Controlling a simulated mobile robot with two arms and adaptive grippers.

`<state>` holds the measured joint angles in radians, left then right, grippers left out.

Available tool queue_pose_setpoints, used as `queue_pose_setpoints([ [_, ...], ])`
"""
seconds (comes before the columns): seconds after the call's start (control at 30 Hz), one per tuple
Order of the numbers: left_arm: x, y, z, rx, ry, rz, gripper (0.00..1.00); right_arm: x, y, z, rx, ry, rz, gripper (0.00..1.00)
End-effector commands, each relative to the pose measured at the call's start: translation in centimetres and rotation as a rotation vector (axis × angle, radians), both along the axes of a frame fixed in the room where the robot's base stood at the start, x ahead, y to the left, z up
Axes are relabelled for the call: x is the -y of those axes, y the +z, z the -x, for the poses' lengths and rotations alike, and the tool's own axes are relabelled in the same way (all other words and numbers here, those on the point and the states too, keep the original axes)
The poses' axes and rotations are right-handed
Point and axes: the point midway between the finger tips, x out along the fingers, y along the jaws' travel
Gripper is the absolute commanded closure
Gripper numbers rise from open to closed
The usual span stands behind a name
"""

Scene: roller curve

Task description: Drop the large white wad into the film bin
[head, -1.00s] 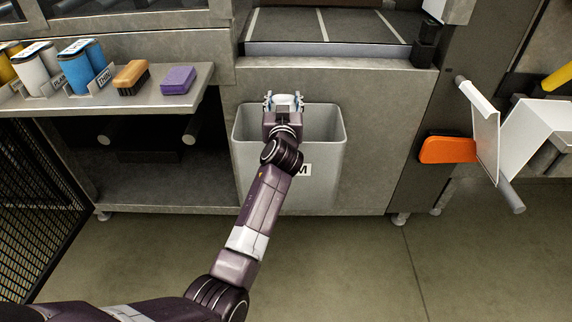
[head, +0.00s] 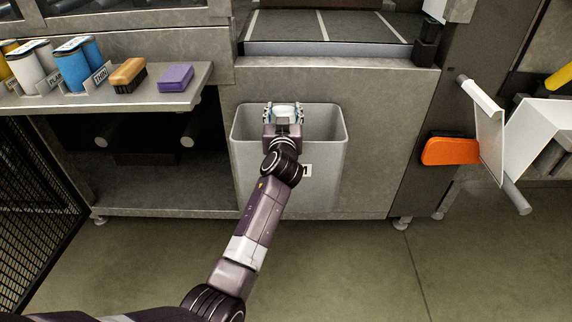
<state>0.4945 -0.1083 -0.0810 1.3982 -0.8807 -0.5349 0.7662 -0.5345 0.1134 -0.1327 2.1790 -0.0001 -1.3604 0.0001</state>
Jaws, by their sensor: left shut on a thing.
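The film bin (head: 325,165) is a light grey open-topped bin against the grey cabinet front. Its label is mostly hidden behind my left arm. My left gripper (head: 284,111) is over the bin's opening, within its rim outline in the head view. It is shut on the large white wad (head: 285,109), of which a small white part shows between the fingers. I cannot tell how far the wad is above or below the rim. My right gripper is not in view.
A shelf (head: 150,98) at left holds a brush (head: 128,76), a purple sponge (head: 176,77) and several coloured canisters. An orange object (head: 450,151) and white sheet on a roller (head: 489,140) stand at right. The floor in front is clear.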

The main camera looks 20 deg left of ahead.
Motion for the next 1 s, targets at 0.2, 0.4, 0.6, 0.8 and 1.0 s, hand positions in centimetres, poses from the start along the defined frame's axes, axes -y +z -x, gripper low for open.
queue_pose_setpoints([
  [0.2, 0.0, 0.0, 0.0, 0.000, 0.000, 0.000, 0.46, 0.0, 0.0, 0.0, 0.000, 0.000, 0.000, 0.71],
  [0.4, 0.0, 0.0, 0.0, 0.000, 0.000, 0.000, 0.33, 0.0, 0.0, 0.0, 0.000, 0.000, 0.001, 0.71],
  [0.6, 0.0, 0.0, 0.0, 0.000, 0.000, 0.000, 0.33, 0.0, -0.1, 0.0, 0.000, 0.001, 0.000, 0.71],
  [0.8, 0.4, 0.0, 1.2, 0.000, -0.001, 0.000, 0.33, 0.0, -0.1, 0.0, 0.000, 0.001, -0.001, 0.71],
  [1.0, 1.2, 0.1, 3.9, 0.000, -0.001, 0.002, 0.33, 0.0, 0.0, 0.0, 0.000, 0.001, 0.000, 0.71],
])
